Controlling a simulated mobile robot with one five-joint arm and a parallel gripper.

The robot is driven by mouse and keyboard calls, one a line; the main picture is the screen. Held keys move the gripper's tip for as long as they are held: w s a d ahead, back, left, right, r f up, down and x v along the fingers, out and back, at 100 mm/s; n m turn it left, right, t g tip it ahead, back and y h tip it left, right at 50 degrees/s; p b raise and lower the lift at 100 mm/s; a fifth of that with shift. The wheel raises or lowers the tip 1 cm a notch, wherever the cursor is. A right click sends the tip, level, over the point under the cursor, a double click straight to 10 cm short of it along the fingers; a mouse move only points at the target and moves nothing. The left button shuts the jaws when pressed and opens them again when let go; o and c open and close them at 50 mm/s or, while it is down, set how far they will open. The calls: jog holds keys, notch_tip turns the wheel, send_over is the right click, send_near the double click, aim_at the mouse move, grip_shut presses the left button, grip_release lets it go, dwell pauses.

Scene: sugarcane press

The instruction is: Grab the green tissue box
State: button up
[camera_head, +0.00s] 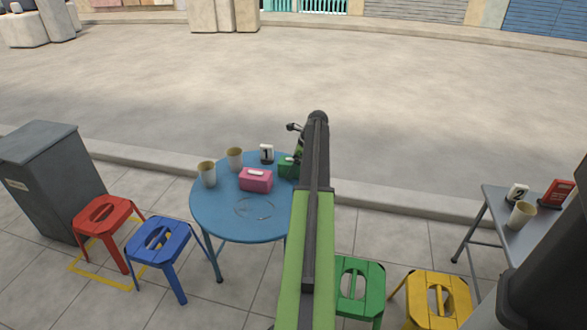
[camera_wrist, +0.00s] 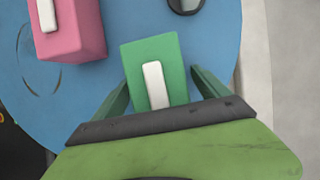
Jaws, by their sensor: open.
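The green tissue box (camera_head: 287,167) stands on the round blue table (camera_head: 225,217), partly hidden behind my arm in the head view. In the wrist view the green tissue box (camera_wrist: 151,62) has a white tissue strip on top. My gripper (camera_wrist: 163,88) is open, with one green finger on each side of the box's near part. I cannot tell whether the fingers touch it. In the head view the gripper is mostly hidden by my arm.
A pink tissue box (camera_head: 256,180) stands just left of the green one. Two cups (camera_head: 207,174) and a number 1 sign (camera_head: 267,154) share the table. Coloured stools (camera_head: 158,245) stand around it. A grey side table (camera_head: 513,225) is at the right.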

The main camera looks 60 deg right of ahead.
aim_at(290, 160)
jog(key=shift+c, duration=0.2)
jog(key=c, duration=1.5)
notch_tip(290, 160, up, 6)
jog(key=p, duration=0.5)
jog(key=shift+f+p, duration=0.25)
jog(key=shift+p, duration=0.05)
jog(key=s+r+p, duration=0.2)
jog(key=s, duration=0.2)
jog(key=s+r+p, duration=0.2)
jog(key=s, duration=0.1)
jog(key=s+r+p, duration=0.2)
jog(key=s, duration=0.2)
jog(key=shift+s+d, duration=0.3)
jog(key=shift+d, duration=0.1)
